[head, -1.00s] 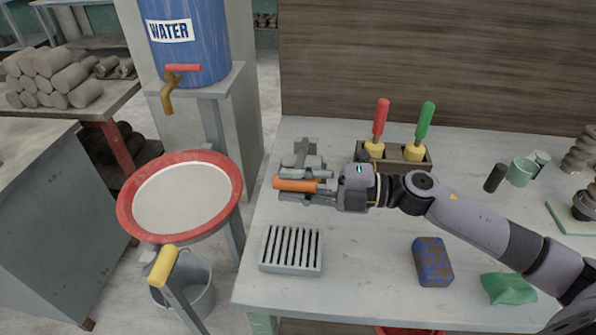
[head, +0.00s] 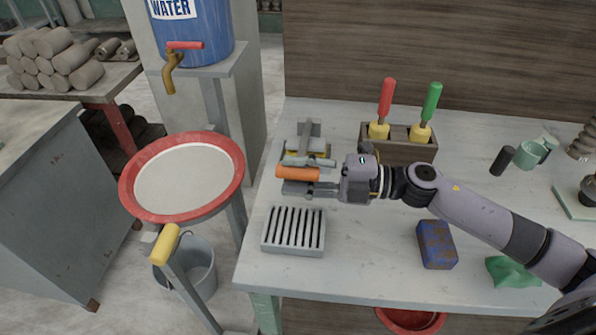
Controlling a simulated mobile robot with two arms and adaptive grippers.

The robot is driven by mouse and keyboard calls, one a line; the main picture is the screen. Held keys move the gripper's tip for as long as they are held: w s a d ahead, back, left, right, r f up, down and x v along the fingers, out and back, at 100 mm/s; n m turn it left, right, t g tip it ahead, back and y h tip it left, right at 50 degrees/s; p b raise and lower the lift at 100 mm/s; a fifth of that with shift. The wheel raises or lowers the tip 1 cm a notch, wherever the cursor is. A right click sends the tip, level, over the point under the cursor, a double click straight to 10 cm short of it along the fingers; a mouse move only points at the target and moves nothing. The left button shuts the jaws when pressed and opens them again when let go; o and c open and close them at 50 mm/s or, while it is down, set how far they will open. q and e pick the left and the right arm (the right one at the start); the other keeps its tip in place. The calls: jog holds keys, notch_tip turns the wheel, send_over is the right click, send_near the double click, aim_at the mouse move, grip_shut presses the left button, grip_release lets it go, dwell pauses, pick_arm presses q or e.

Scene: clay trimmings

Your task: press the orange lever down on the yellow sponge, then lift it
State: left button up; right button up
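The orange lever (head: 297,173) is the thick orange grip at the front of a grey metal press (head: 309,130) on the left part of the table. My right gripper (head: 305,176) reaches in from the right with its fingers closed around the lever, one along each side. Bits of the yellow sponge (head: 321,155) show at the press, behind the lever. Most of the sponge is hidden by grey metal parts, so how firmly it is squeezed cannot be told. My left gripper is not in view.
A slatted grey rack (head: 294,232) sits just in front of the lever. A wooden holder (head: 405,151) with red- and green-handled tools stands behind my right arm. A blue-brown block (head: 436,245) and green cloth (head: 512,271) lie at the front right. A red-rimmed basin (head: 232,192) stands left.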

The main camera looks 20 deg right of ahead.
jog(key=shift+o, duration=0.5)
jog(key=v, duration=1.2)
jog(key=shift+r, duration=0.15)
